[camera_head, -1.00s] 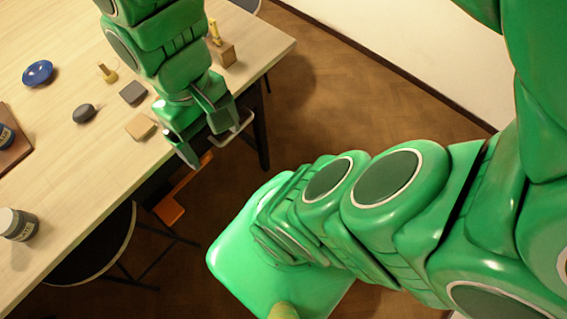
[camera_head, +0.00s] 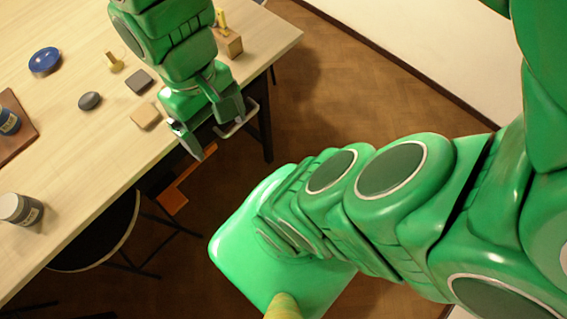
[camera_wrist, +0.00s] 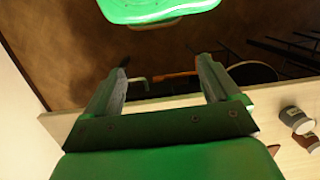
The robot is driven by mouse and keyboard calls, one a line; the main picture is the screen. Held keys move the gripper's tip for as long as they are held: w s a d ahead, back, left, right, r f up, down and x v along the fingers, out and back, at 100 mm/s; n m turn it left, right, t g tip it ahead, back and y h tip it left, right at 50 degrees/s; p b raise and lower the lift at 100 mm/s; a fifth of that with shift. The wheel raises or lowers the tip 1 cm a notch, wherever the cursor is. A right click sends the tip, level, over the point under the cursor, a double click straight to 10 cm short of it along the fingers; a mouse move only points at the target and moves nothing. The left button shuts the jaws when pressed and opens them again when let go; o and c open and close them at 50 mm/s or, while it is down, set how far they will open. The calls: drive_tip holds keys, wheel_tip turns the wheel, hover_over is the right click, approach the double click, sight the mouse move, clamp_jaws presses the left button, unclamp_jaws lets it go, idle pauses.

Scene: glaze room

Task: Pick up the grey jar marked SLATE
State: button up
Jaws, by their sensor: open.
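A grey jar (camera_head: 18,208) with a pale lid and a label stands on the table at the left edge of the head view. The label is too small to read there. What looks like the same jar shows at the right of the wrist view (camera_wrist: 294,117). My gripper (camera_head: 222,137) is open and empty, over the right edge of the table, well away from the jar. In the wrist view its two fingers (camera_wrist: 163,80) are spread with nothing between them.
A blue jar (camera_head: 8,122) stands on a brown board (camera_head: 28,128). A blue bowl (camera_head: 45,60), a dark stone (camera_head: 90,101), small blocks (camera_head: 146,116) and a stamp-like piece (camera_head: 115,63) lie on the table (camera_head: 75,160). A stool (camera_head: 105,240) stands beside the table's edge.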

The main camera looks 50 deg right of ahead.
drive_tip(key=d, duration=0.2)
drive_tip(key=m+y, duration=1.3)
drive_tip(key=m, duration=0.5)
approach(7, 213)
drive_tip(key=shift+t, duration=0.3)
drive_tip(key=a+f, duration=0.2)
drive_tip(key=a, duration=0.1)
drive_tip(key=shift+w+f, duration=0.2)
drive_tip(key=shift+f, duration=0.15)
drive_tip(key=shift+w+x, duration=0.15)
drive_tip(key=shift+x, duration=1.8)
drive_tip(key=shift+w+x, duration=0.15)
drive_tip(key=shift+x, duration=1.8)
drive_tip(key=shift+a+r, duration=0.1)
drive_tip(key=shift+r, duration=0.1)
drive_tip(key=c, duration=1.3)
